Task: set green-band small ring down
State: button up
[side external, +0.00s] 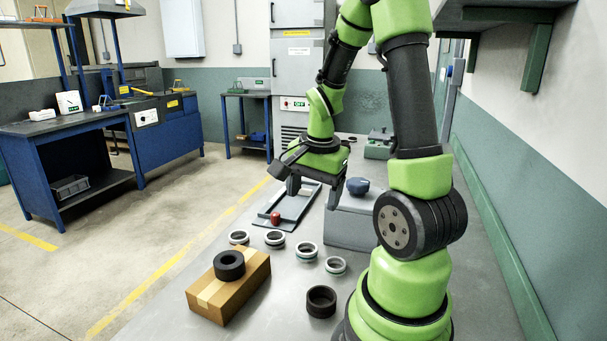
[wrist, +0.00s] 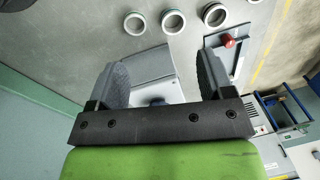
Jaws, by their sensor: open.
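The small ring that seems to carry a green band (side external: 306,245) stands on the grey table in a row of several small rings; it also shows in the wrist view (wrist: 173,12). The ring to its right (side external: 335,260) has a pale, slightly teal edge, so the band colours are hard to tell apart. My gripper (side external: 314,192) is open and apart from the rings, farther back, near the grey block (side external: 350,226) with a dark blue knob (side external: 357,187). In the wrist view nothing is held between its fingers (wrist: 163,75).
A cardboard box (side external: 240,291) with a black ring (side external: 229,264) on top stands at the front left. Another black ring (side external: 321,301) stands on the table. A metal fixture with a red knob (side external: 275,218) lies behind the row. A wall runs along the right.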

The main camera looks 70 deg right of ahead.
jog(key=s+a+r+n+t+y, duration=0.1)
jog(key=a+r+n+t, duration=0.2)
jog(key=a+r+n, duration=0.3)
jog(key=s+a+r+n+t+y, duration=0.1)
jog(key=a+r+n+t+y, duration=0.1)
jog(key=a+r+n, duration=0.5)
jog(key=a+n, duration=0.2)
jog(key=a, duration=0.3)
jog(key=shift+s+a+n+t, duration=0.3)
jog(key=shift+s+a+t, duration=0.05)
jog(key=shift+a+t, duration=0.05)
